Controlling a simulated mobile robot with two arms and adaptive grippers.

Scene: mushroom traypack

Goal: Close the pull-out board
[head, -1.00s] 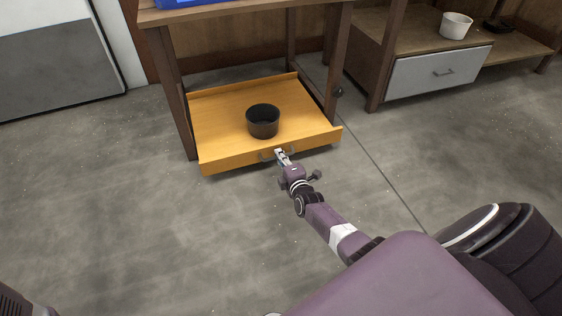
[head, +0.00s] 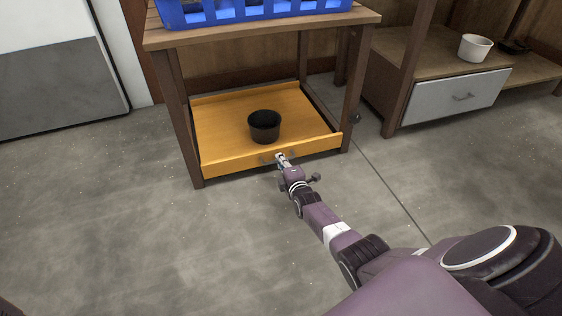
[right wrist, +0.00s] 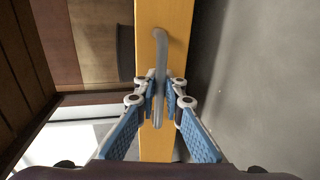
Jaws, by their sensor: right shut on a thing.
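The pull-out board (head: 215,120) is a yellow-orange wooden tray low in a brown wooden table frame. Its front lip sits about level with the front legs. A dark round pot (head: 264,128) stands upright on it. A grey handle (right wrist: 160,50) is on the board's front face. It also shows in the head view (head: 268,161). My right gripper (head: 281,157) is at the handle. In the right wrist view its blue fingers (right wrist: 160,95) are shut around the handle bar. My left gripper is not in view.
A blue crate (head: 250,12) stands on the table top (head: 300,27). To the right is a shelf with a grey drawer (head: 455,97) and a white pot (head: 475,47). A white and grey cabinet (head: 55,70) stands at the left. The floor in front is clear.

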